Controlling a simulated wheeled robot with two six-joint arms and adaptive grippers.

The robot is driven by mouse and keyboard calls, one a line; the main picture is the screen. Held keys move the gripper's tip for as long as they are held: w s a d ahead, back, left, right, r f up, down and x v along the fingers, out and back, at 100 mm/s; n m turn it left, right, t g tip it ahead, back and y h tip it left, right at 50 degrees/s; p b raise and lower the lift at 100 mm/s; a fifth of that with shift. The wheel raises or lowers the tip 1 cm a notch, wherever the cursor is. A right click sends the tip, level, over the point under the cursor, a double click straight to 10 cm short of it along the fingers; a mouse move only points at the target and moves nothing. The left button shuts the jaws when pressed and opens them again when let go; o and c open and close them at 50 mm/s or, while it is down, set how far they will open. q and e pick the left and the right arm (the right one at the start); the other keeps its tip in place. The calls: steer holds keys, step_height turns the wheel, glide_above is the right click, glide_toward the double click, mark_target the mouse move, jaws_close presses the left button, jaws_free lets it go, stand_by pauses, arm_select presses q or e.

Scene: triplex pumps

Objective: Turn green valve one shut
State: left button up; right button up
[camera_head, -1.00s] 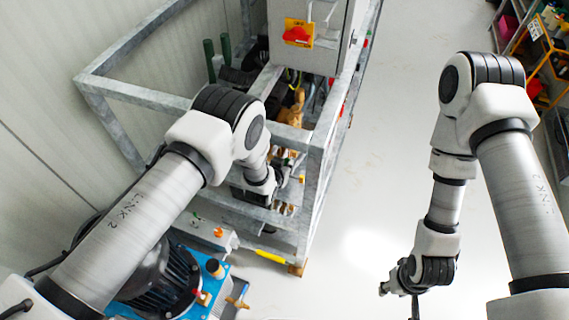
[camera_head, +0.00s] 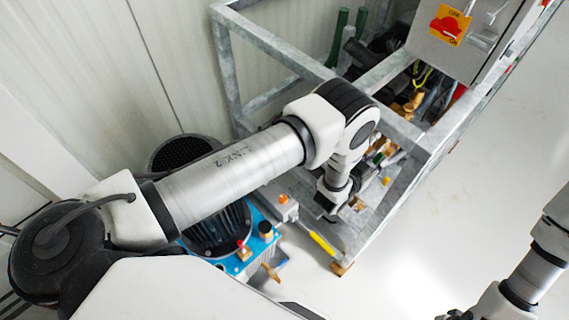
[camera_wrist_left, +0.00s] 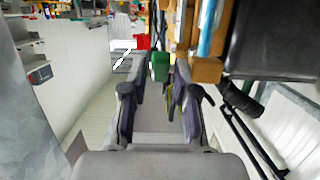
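A small green block-like part (camera_wrist_left: 160,66), which looks like a valve handle, shows in the left wrist view just beyond my left gripper (camera_wrist_left: 160,95). That gripper's two dark fingers stand apart with nothing held between them. The green part sits beside brass fittings (camera_wrist_left: 206,70). In the head view a small green spot (camera_head: 375,158) shows inside the frame near my left wrist; I cannot tell if it is the same part. The left fingers are mostly hidden there. My right gripper (camera_head: 455,315) is only partly in view at the bottom edge, its fingers unclear.
Galvanized frame bars (camera_head: 403,205) surround the pump parts. A control box with a red switch (camera_head: 450,24) stands at upper right. A blue pump unit (camera_head: 258,240) and a yellow handle (camera_head: 322,244) lie below my left arm. The floor at right (camera_head: 490,170) is clear.

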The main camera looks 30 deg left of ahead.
arm_select(q)
steer(key=t, duration=0.1)
steer(key=f+t+h+b, duration=0.1)
steer(key=shift+s+a+t+b, duration=0.15)
steer(key=shift+s+t+b, duration=0.15)
steer(key=shift+s+t, duration=0.1)
steer(key=s+a+f+n+g+y+b, duration=0.1)
steer(key=s+a+f+g+y+b, duration=0.1)
steer(key=s+a+f+g, duration=0.3)
steer(key=s+a+f+n+g+y+b, duration=0.1)
steer(key=s+a+f+g+y+b, duration=0.2)
steer(key=s+a+f, duration=0.5)
steer(key=s+a+g+b, duration=0.1)
steer(key=s+a+g, duration=0.1)
steer(key=s+a, duration=0.3)
steer(key=shift+s+a+f, duration=0.3)
steer(key=shift+s+a, duration=0.1)
steer(key=shift+s, duration=0.5)
arm_select(e)
step_height(320, 180, down, 9)
